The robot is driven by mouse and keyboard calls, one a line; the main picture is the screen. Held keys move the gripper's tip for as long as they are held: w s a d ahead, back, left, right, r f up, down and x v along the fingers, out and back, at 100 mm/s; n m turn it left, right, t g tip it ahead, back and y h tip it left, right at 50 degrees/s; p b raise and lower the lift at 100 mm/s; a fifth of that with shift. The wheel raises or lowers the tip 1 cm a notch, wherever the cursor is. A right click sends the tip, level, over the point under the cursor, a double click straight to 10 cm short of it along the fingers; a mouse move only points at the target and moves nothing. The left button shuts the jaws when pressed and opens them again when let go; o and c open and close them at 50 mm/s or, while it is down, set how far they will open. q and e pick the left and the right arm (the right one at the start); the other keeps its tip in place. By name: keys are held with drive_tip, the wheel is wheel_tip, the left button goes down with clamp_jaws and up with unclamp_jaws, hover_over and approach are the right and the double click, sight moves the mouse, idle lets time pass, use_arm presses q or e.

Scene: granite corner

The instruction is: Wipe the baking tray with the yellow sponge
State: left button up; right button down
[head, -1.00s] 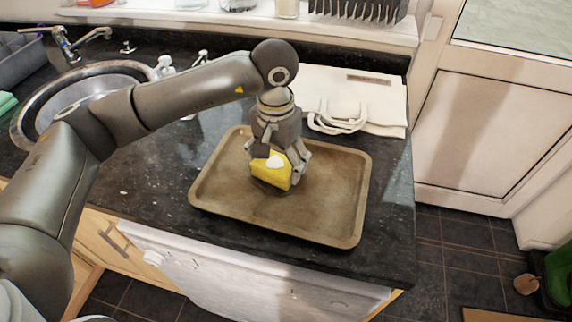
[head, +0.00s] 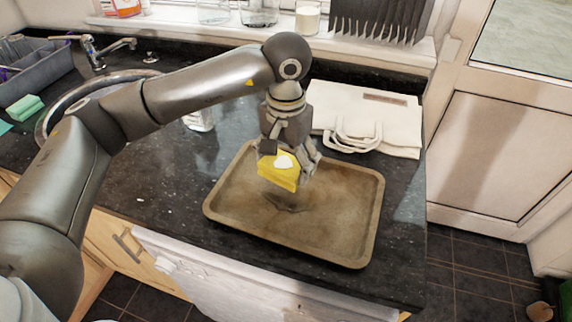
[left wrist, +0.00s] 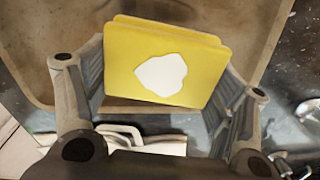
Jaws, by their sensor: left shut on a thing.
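The baking tray (head: 340,215) is a brown, shallow rectangle lying flat near the counter's front edge. It also fills much of the left wrist view (left wrist: 35,45). The yellow sponge (head: 276,176) has a white patch on its face. My left gripper (head: 285,164) points down over the tray's middle and is shut on the sponge, with a finger on each side, as the left wrist view shows (left wrist: 160,85). The sponge seems to hang a little above the tray, with a dark shadow beneath it. My right gripper is not in view.
A white bag (head: 370,115) with handles lies behind the tray. The sink (head: 65,105), a grey rack (head: 35,75) and a green cloth (head: 25,108) are at the left. Glasses (head: 260,12) stand on the sill.

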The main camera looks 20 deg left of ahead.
sight(286, 159)
use_arm(q)
drive_tip(key=shift+r, duration=0.8)
drive_tip(key=shift+r+p, duration=0.85)
drive_tip(key=shift+r, duration=0.7)
